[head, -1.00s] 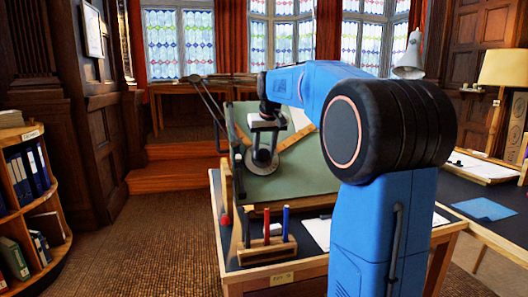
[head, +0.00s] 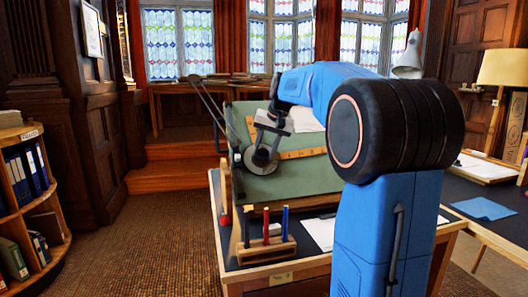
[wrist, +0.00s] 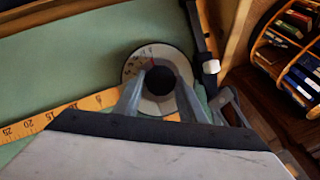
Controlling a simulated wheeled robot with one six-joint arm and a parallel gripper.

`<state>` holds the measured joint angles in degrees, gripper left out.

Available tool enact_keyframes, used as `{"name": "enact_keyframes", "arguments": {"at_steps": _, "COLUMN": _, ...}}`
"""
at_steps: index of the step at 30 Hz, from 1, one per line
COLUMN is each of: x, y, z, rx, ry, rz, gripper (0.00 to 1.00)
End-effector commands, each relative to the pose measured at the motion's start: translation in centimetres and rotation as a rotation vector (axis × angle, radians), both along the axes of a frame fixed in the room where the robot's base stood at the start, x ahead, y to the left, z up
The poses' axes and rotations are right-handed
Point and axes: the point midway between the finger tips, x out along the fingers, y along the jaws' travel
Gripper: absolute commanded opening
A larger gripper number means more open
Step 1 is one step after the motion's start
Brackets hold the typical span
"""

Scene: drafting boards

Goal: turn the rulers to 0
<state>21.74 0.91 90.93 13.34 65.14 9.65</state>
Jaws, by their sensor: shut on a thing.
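The green drafting board (head: 285,185) stands tilted on the desk and carries a drafting machine. Its round dial head (head: 258,166) has a black knob, seen in the wrist view (wrist: 159,80). My gripper (head: 265,148) is shut on this knob, with one finger on each side of it. A pale dial ring (wrist: 136,68) with fine marks and a red mark surrounds the knob; I cannot read its figures. The long yellow ruler (head: 303,153) runs right from the head, its right end slightly higher. A second ruler (head: 250,127) points up and partly hides behind my gripper.
A wooden holder (head: 266,250) with red and blue pens stands in front of the board. White paper (head: 318,233) lies right of it. A jointed arm (head: 208,103) runs along the board's left edge. A shelf of binders (head: 30,185) stands at the left. Carpet between is clear.

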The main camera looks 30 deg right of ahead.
Motion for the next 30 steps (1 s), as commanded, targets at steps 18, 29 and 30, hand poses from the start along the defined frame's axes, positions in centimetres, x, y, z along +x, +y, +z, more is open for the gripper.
{"name": "enact_keyframes", "arguments": {"at_steps": 18, "x": -0.03, "y": -0.06, "z": 0.06, "rx": 0.062, "ry": -0.020, "rz": -0.064, "gripper": 0.00}}
{"name": "enact_keyframes", "arguments": {"at_steps": 29, "x": -0.04, "y": -0.05, "z": 0.03, "rx": 0.062, "ry": -0.019, "rz": -0.066, "gripper": 0.51}}
{"name": "enact_keyframes", "arguments": {"at_steps": 30, "x": -0.04, "y": -0.05, "z": 0.03, "rx": 0.062, "ry": -0.019, "rz": -0.066, "gripper": 0.56}}
